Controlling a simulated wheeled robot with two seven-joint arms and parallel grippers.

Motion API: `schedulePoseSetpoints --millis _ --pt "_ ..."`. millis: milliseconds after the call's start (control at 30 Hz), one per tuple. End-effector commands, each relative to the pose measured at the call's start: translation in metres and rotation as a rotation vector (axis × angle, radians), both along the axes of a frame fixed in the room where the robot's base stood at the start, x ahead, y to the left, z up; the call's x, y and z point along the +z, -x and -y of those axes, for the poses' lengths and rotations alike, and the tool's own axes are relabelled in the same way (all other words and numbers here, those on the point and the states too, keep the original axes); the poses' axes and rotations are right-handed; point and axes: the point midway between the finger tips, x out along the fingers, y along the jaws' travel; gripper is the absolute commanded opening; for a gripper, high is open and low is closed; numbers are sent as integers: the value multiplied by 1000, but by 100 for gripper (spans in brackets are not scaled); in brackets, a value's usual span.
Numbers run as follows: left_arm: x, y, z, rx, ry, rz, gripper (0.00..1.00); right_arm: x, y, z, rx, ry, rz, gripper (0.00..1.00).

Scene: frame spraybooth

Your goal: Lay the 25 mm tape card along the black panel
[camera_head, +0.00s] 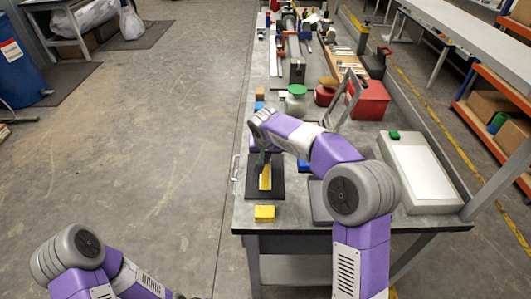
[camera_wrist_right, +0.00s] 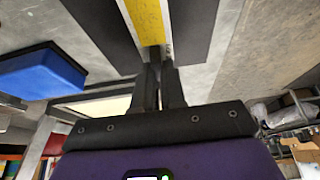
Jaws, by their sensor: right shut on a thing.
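The black panel (camera_head: 277,187) lies flat near the front left of the bench; it also shows in the right wrist view (camera_wrist_right: 90,22). A narrow yellow and white tape card (camera_head: 265,179) is over the middle of the panel, lengthwise from front to back. My right gripper (camera_head: 263,163) is at the card's far end, shut on it. In the right wrist view the card (camera_wrist_right: 148,22) runs out from between the dark fingers (camera_wrist_right: 158,85), with panel on both sides. I cannot tell whether the card touches the panel. My left gripper is out of view; only its arm shows at bottom left.
A yellow block (camera_head: 264,213) sits in front of the panel near the bench's front edge. A blue block (camera_wrist_right: 40,72) is beside the panel, partly hidden in the head view. A white-topped box (camera_head: 418,170) and a red box (camera_head: 369,100) stand further right. Tools crowd the back.

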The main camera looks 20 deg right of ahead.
Motion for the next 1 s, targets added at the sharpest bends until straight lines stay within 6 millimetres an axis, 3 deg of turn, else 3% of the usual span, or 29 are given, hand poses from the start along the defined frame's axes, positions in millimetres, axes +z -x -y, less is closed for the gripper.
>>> schedulePoseSetpoints --millis 200,233,400,600,767,1000 --pt "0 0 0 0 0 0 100 0 0 0 1 0 0 0" --pt "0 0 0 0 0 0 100 0 0 0 1 0 0 15" --pt "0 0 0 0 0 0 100 0 0 0 1 0 0 40" --pt "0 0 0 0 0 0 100 0 0 0 1 0 0 40" --pt "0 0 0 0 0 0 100 0 0 0 1 0 0 65" --pt "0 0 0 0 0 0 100 0 0 0 1 0 0 66"
